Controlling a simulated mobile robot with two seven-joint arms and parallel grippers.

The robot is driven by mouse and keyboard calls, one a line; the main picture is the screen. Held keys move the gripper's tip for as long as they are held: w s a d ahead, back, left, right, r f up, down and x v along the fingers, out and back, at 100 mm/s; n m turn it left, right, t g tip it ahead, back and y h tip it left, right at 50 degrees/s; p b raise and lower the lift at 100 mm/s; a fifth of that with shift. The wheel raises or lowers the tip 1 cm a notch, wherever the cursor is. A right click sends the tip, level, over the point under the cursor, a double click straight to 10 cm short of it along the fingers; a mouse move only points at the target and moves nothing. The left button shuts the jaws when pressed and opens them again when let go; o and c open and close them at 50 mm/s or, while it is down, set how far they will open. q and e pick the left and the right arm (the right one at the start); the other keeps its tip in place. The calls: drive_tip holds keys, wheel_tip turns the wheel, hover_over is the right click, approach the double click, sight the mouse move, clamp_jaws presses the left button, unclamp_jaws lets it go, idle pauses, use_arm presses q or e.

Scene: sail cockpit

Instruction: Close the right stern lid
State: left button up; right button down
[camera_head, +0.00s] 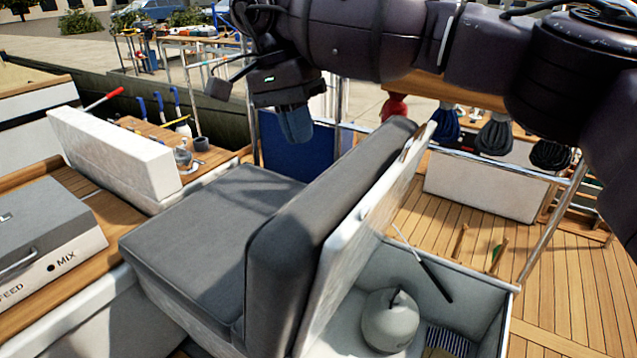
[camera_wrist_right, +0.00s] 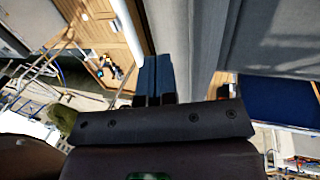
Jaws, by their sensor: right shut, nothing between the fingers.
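The right stern lid (camera_head: 358,235) is a white panel with a thick grey cushion (camera_head: 300,225) on its left face. It stands raised and tilted, and its locker (camera_head: 470,300) is open on the right. In the head view my right gripper (camera_head: 296,128) is shut and empty, pointing down above the grey seat, near the far upper end of the cushion. In the right wrist view the blue fingers (camera_wrist_right: 153,72) are together beside the grey cushion (camera_wrist_right: 190,45), with a white lid edge to their left. I cannot tell whether they touch it. My left gripper is not in view.
In the locker sit a round grey fender (camera_head: 390,322) and a dark-handled tool (camera_head: 425,265). A flat grey seat cushion (camera_head: 215,215) lies left of the lid. A steel rail with hanging rope coils (camera_head: 497,135) runs behind.

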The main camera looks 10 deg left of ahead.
sight(338, 216)
drive_tip(key=x, duration=1)
drive_tip(key=shift+s, duration=0.1)
drive_tip(key=d, duration=0.1)
drive_tip(key=s+d+p, duration=0.1)
drive_tip(key=shift+d+f, duration=0.15)
drive_tip(key=shift+d, duration=0.25)
drive_tip(key=shift+s+d+f, duration=0.2)
drive_tip(key=shift+d, duration=0.2)
drive_tip(key=shift+d, duration=0.1)
